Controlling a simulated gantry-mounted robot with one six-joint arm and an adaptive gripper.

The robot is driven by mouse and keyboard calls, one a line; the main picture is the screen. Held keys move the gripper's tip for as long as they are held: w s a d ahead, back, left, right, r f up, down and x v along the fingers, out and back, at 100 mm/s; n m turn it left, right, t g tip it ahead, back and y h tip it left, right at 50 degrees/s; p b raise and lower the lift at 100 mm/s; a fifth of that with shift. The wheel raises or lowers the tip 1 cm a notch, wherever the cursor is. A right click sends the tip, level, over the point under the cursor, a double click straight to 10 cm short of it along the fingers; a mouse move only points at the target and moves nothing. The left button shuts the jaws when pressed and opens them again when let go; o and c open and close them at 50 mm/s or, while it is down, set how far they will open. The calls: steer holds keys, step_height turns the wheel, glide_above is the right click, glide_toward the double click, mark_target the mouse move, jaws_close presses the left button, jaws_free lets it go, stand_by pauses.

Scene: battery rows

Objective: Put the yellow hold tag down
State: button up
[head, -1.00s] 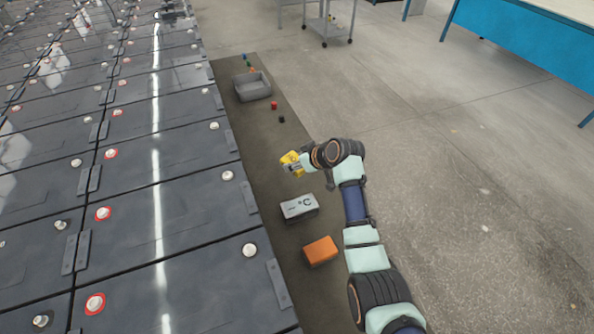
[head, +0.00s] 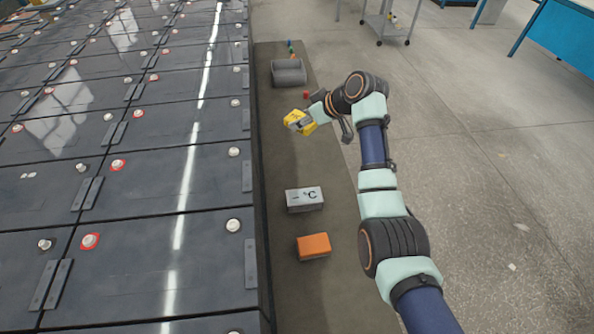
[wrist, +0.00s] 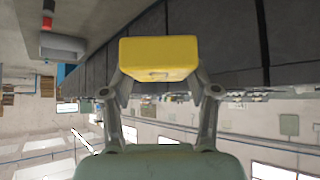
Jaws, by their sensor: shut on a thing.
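The yellow hold tag (head: 299,121) is a small yellow block held at the end of my arm, above the dark mat (head: 283,232) in the head view. My gripper (wrist: 158,85) is shut on it, with a finger on each side of the tag (wrist: 158,52) in the wrist view. In the head view the tag is over the middle stretch of the mat, beyond the grey "°C" block. I cannot tell exactly how high it is. My gripper's fingers are mostly hidden behind the tag in the head view.
A grey block marked "°C" (head: 304,199) and an orange block (head: 313,246) sit on the near mat. A grey bin (head: 289,73), a red piece (head: 306,95) and small coloured pieces (head: 291,46) are farther back. Battery rows (head: 125,205) fill the left.

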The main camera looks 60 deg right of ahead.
steer(key=shift+w+a, duration=0.2)
steer(key=shift+w, duration=0.05)
steer(key=shift+w+a+f, duration=0.15)
steer(key=shift+w, duration=0.05)
step_height(320, 180, down, 20)
steer(key=b, duration=0.8)
steer(key=shift+r, duration=0.25)
steer(key=shift+f, duration=0.25)
steer(key=o, duration=1.3)
steer(key=shift+r, duration=0.1)
steer(key=shift+o, duration=0.2)
steer(key=shift+s, duration=0.1)
